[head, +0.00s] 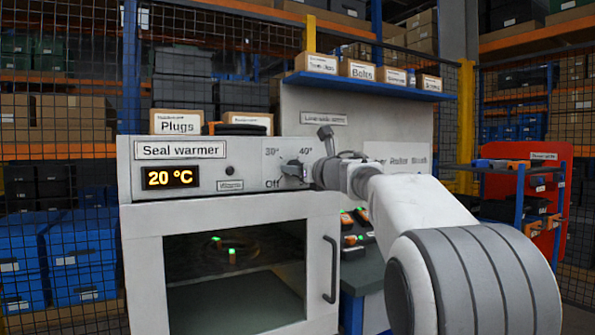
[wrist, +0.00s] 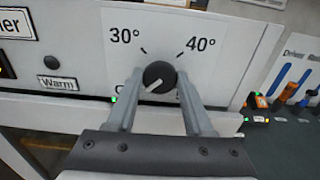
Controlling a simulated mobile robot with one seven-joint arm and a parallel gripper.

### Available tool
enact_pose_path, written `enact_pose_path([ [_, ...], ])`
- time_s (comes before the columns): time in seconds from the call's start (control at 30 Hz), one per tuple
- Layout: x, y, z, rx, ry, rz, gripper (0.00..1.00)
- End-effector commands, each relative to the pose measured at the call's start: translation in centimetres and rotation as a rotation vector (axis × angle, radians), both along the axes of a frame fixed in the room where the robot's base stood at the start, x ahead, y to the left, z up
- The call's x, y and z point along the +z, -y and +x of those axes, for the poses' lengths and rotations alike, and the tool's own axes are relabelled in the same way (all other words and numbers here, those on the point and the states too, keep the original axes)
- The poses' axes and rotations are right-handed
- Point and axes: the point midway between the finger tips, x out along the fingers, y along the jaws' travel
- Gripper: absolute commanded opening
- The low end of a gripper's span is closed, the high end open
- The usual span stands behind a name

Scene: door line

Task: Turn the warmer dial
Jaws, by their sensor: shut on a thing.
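The seal warmer (head: 223,180) is a pale box with a glass-fronted door below its control panel. Its display (head: 171,177) reads 20 °C. The dark round dial (wrist: 159,75) sits on a white plate marked 30° and 40°; in the head view the plate also reads Off at lower left. The dial's white line points to the lower left. My gripper (wrist: 159,82) is shut on the dial, one finger on each side. In the head view my gripper (head: 302,172) reaches the panel from the right and partly covers the dial. The lower marks are hidden by fingers in the wrist view.
A vertical door handle (head: 331,268) stands out below the dial. A box marked Plugs (head: 177,122) sits on top of the warmer. A blue shelf (head: 370,86) with small boxes hangs behind. A bench with tools (wrist: 290,95) lies to the right.

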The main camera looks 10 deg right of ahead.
Motion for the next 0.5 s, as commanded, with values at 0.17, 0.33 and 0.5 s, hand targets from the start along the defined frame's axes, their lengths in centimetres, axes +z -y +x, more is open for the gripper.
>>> enact_pose_path([
  [0.17, 0.05, 0.01, -0.01, -0.001, 0.001, -0.004, 0.0],
  [0.33, 0.05, 0.01, -0.01, -0.001, 0.001, -0.004, 0.59],
  [0.5, 0.04, 0.01, -0.01, 0.0, 0.001, -0.002, 0.81],
])
